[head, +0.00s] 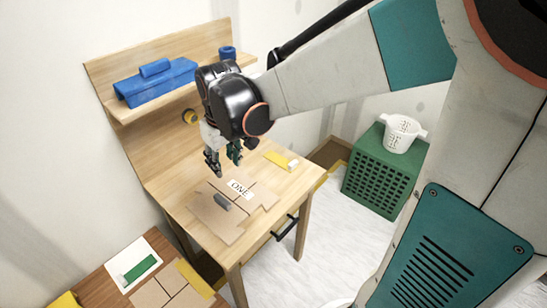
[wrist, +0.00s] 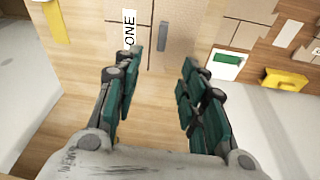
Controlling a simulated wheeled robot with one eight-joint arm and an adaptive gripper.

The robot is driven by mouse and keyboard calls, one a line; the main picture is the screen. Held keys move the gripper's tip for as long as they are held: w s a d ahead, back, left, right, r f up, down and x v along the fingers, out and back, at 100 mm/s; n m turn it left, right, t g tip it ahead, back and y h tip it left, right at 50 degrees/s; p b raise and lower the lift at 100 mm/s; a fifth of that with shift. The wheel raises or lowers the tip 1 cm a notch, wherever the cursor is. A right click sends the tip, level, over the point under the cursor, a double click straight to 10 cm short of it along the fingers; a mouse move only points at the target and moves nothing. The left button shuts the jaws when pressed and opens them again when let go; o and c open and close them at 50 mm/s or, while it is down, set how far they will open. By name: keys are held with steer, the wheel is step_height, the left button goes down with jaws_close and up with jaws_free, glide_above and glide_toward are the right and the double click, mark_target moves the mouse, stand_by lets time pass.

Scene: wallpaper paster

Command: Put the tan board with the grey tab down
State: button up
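The tan board (head: 213,221) with the grey tab (head: 222,202) lies flat on the wooden desk, beside a white label reading ONE. In the wrist view the board (wrist: 181,42) and its upright-looking grey tab (wrist: 162,35) show just beyond my fingertips. My gripper (head: 224,160) hangs above the back part of the desk, behind the board. In the wrist view my gripper (wrist: 160,62) is open, with its green-padded fingers well apart and nothing between them.
The desk (head: 170,183) has a back panel and a shelf holding a blue toolbox (head: 157,84). A yellow piece with a white block (head: 280,160) lies at the desk's right. A brown table (head: 107,284) with more tan pieces stands at front left.

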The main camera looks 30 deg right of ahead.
steer(key=s+d+r+m+t, duration=0.1)
steer(key=s+r+t, duration=0.1)
steer(key=s, duration=0.6)
steer(key=s+r+m+t, duration=0.1)
steer(key=s+r, duration=0.3)
steer(key=s, duration=0.4)
steer(key=shift+d+t, duration=0.35)
steer(key=shift+t, duration=0.55)
steer(key=shift+c, duration=0.5)
steer(key=shift+a, duration=0.1)
